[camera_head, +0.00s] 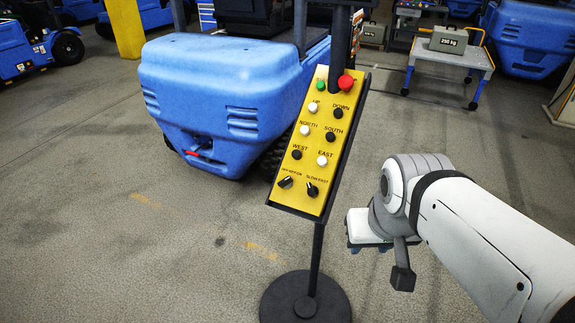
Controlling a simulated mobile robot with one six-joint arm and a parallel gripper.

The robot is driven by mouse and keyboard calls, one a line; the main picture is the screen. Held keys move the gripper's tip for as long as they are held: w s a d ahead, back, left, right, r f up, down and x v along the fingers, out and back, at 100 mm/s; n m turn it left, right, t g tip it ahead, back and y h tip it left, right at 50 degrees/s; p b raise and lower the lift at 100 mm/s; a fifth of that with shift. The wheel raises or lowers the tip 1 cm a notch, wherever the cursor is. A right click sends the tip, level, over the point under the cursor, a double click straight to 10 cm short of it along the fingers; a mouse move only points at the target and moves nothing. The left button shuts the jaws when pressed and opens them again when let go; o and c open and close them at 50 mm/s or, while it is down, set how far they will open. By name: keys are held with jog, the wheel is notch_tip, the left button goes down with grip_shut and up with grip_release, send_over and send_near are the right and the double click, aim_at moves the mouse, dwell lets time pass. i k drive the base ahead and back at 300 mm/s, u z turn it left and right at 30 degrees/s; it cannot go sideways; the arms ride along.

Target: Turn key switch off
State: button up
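A yellow control panel (317,142) with a black frame stands tilted on a black post with a round base (305,297). Two black rotary knobs sit at its bottom: a left knob (285,183) with a small label I cannot read surely, and a right knob (311,189) labelled slow/fast. I cannot tell for certain which one is the key switch. My gripper (369,247) is right of the panel's lower part, apart from it, pointing away from me. Its fingers are mostly hidden by my wrist, so its opening does not show.
The panel also carries a red button (346,82), a green button (320,85) and several black and white buttons. A blue vehicle (222,100) stands behind it. A cart (450,55) with a grey weight (448,40) is at the back right. The floor left of the post is clear.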

aim_at(286, 183)
jog(key=z, duration=0.95)
jog(key=k, duration=0.7)
jog(key=u, duration=0.7)
jog(key=i, duration=1)
jog(key=u, duration=0.05)
